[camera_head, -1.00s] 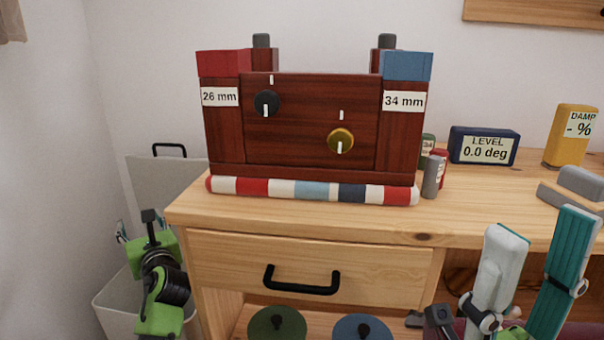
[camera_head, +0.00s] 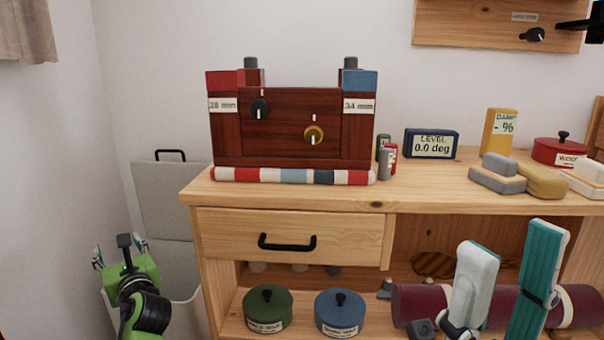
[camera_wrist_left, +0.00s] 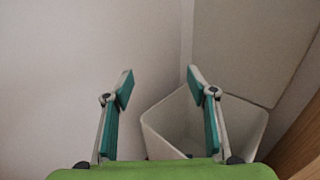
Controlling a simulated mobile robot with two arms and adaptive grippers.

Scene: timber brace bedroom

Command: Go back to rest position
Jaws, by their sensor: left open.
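My left gripper (camera_head: 119,247) is at the lower left in the head view, in front of a pale bin beside the desk. In the left wrist view its two teal-and-grey fingers (camera_wrist_left: 160,82) stand apart with nothing between them. My right gripper (camera_head: 510,240) is at the lower right in the head view, in front of the desk's open shelf. Its white-and-teal fingers stand apart and hold nothing that I can see.
The wooden desk (camera_head: 290,196) carries a dark red box with two dials (camera_head: 285,125), a level display (camera_head: 431,143) and several blocks. A drawer (camera_head: 230,232) is shut. The shelf holds a green pot (camera_head: 266,310), a blue pot (camera_head: 340,313) and a maroon roll (camera_head: 415,303). The bin (camera_wrist_left: 165,125) has a raised lid.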

